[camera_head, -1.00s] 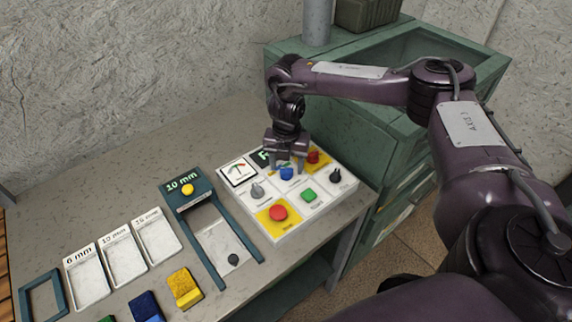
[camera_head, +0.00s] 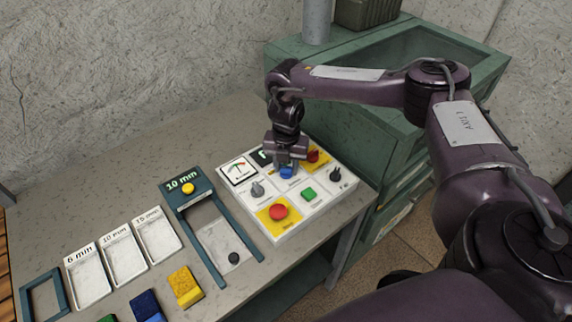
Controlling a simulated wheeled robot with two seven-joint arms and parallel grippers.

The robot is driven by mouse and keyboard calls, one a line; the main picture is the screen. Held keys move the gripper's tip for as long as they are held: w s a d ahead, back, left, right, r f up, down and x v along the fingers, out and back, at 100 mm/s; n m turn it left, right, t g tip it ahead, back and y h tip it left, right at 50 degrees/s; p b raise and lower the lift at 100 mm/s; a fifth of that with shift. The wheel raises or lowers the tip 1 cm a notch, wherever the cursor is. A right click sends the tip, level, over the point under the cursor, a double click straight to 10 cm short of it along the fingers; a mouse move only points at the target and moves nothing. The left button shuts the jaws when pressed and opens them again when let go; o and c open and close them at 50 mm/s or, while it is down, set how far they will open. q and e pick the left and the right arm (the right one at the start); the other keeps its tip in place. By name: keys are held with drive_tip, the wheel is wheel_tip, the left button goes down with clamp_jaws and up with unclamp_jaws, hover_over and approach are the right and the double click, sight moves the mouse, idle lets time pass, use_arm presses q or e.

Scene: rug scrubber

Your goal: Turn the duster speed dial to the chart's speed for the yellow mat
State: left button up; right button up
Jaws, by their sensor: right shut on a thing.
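The white control panel (camera_head: 237,206) lies on the grey table and carries several knobs and buttons. My right gripper (camera_head: 287,170) points down at the panel's upper middle, shut on a blue knob (camera_head: 287,173) there; its fingers hide part of the knob. Labels under the knobs are too small to read, so I cannot tell which one is the duster speed dial. A yellow mat piece (camera_head: 184,284) lies at the table's front, beside a blue one (camera_head: 146,306). No speed chart is readable. My left gripper is out of view.
A teal frame with a "10 mm" display (camera_head: 184,184) and labelled white trays (camera_head: 125,258) stand left. A green cabinet (camera_head: 350,130) is behind.

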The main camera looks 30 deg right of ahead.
drive_tip(key=m+p, duration=0.2)
drive_tip(key=m, duration=0.1)
drive_tip(key=shift+r+m, duration=0.15)
drive_tip(key=shift+m, duration=0.25)
drive_tip(key=m+p, duration=0.3)
drive_tip(key=m, duration=0.1)
drive_tip(key=shift+w+a+m, duration=0.1)
drive_tip(key=shift+w+m, duration=0.05)
drive_tip(key=shift+m, duration=0.15)
drive_tip(key=m+p, duration=0.3)
drive_tip(key=m, duration=0.1)
drive_tip(key=shift+w, duration=0.15)
drive_tip(key=shift+m+p, duration=1.15)
drive_tip(key=shift+m, duration=0.55)
drive_tip(key=shift+w, duration=0.1)
drive_tip(key=o, duration=1)
